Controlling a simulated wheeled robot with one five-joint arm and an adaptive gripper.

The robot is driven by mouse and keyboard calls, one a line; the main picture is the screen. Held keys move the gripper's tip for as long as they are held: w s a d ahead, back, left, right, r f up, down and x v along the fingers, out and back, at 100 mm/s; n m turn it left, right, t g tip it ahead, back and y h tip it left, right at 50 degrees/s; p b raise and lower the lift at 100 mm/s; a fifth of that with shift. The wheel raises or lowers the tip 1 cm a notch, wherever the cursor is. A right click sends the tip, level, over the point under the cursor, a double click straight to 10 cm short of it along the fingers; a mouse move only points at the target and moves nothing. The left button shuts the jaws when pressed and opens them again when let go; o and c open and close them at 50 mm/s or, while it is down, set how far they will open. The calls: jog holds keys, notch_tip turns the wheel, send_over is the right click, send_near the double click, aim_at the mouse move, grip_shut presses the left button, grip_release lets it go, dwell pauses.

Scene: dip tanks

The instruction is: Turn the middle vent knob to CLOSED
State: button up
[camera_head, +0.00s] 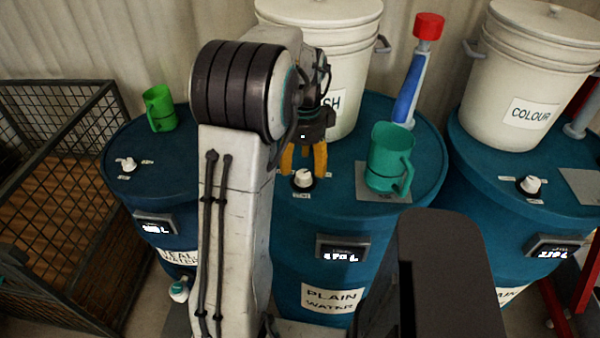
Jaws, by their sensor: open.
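The middle vent knob (303,180) is a small white knob on a dark base. It sits on top of the middle blue drum (340,196), which is labelled PLAIN WATER. Small labels lie around the knob, too small to read, so its setting cannot be told. My gripper (303,165) points down with its orange fingers apart, one on each side just above or behind the knob. I cannot tell whether they touch it. My arm hides the left part of this drum.
A green jug (390,158) stands close right of the knob. A white bucket (350,85) and a blue-handled tool with a red end (410,85) stand behind. Other knobs sit on the left (128,165) and right (530,184) drums. A wire cage (60,180) stands left.

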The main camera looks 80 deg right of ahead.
aim_at(303, 174)
jog(key=shift+f, duration=1.8)
jog(key=c, duration=1.2)
jog(key=shift+n, duration=0.3)
jog(key=n, duration=0.3)
jog(key=shift+n, duration=0.3)
jog(key=n, duration=0.4)
jog(key=shift+n+b, duration=0.3)
jog(key=shift+b, duration=0.05)
jog(key=n, duration=0.4)
jog(key=shift+f+n, duration=0.1)
jog(key=shift+n, duration=0.2)
jog(key=shift+a+n, duration=0.1)
jog(key=shift+n, duration=2.1)
